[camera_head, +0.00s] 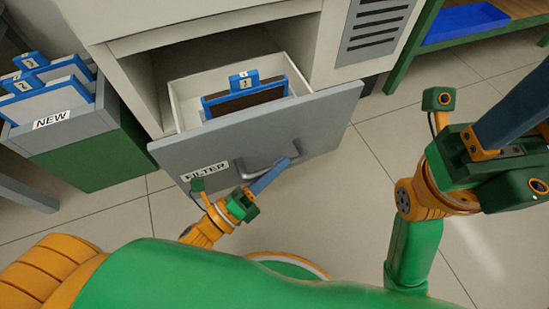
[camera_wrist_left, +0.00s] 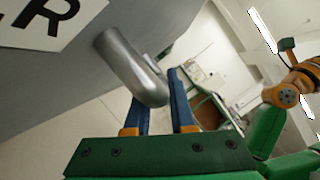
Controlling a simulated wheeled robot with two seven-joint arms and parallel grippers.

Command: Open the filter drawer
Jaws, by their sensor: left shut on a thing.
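The filter drawer (camera_head: 330,117) stands pulled out of the cabinet, with its grey front labelled FILTER and its inside showing. Its bar handle (camera_head: 258,172) is on the front, and it also shows large in the left wrist view (camera_wrist_left: 130,68). My left gripper (camera_head: 287,163) is shut on the handle near its right end; in the left wrist view its two blue fingers (camera_wrist_left: 160,98) stand on either side of the bar. A blue-framed filter (camera_head: 245,97) with a numbered tag sits in the drawer. My right gripper (camera_head: 514,108) is at the right, away from the drawer; its fingertips are not clearly shown.
A grey and green bin (camera_head: 88,150) labelled NEW, holding blue-framed filters (camera_head: 45,82), stands left of the drawer. A vent panel (camera_head: 375,24) is on the cabinet. A green shelf with a blue tray (camera_head: 465,22) is at the back right. Tiled floor in front is open.

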